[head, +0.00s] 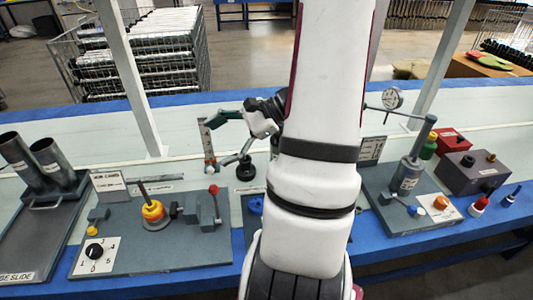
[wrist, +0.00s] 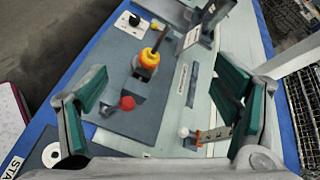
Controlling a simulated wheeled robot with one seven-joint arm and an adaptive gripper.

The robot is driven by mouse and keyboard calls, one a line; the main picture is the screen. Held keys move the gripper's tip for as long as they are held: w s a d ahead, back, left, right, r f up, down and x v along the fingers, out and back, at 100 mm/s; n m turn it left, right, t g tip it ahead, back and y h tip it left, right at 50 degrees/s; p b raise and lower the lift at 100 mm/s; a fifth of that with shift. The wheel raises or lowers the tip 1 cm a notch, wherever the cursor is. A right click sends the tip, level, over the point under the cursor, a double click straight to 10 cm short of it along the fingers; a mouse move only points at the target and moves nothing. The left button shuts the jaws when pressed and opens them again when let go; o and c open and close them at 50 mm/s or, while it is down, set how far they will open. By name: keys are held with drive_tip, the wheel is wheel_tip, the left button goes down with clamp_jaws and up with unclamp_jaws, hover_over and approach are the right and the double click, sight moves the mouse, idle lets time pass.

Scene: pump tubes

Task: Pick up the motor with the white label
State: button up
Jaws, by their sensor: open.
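I cannot tell for sure which thing is the motor with the white label. A grey cylinder with a white label (head: 406,178) stands on the right board, and a purple-grey box with a small white label (head: 476,173) sits behind it to the right. My gripper (head: 219,141) is over the middle of the bench, left of both. In the wrist view my gripper (wrist: 164,84) is open, its green-padded fingers wide apart with nothing held. Between and beyond them show a yellow-orange part with a rod (wrist: 149,60) and a red knob (wrist: 127,103). My arm hides the middle of the bench.
The left board (head: 130,255) carries the yellow-orange part (head: 153,213), a dial (head: 95,251) and the red-knobbed lever (head: 214,190). Two grey tubes (head: 47,160) stand far left. A dial gauge (head: 392,98) and a red box (head: 452,140) are at right. White posts rise behind.

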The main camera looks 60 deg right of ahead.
drive_tip(key=s+d+f+m+t+h+b, duration=0.35)
drive_tip(key=s+d+f+m+h, duration=0.4)
drive_tip(key=d+f+m, duration=0.35)
drive_tip(key=s+d+f+m+t+h+b, duration=0.35)
drive_tip(key=s+d+f+m+h, duration=0.25)
drive_tip(key=s+d+f, duration=0.45)
drive_tip(key=d+r+b+x, duration=0.1)
drive_tip(key=r+x, duration=0.1)
drive_tip(key=x, duration=1.4)
drive_tip(key=shift+r+t, duration=0.2)
drive_tip(key=shift+t, duration=0.1)
drive_tip(key=shift+w, duration=0.15)
clamp_jaws()
drive_tip(key=shift+r, duration=0.25)
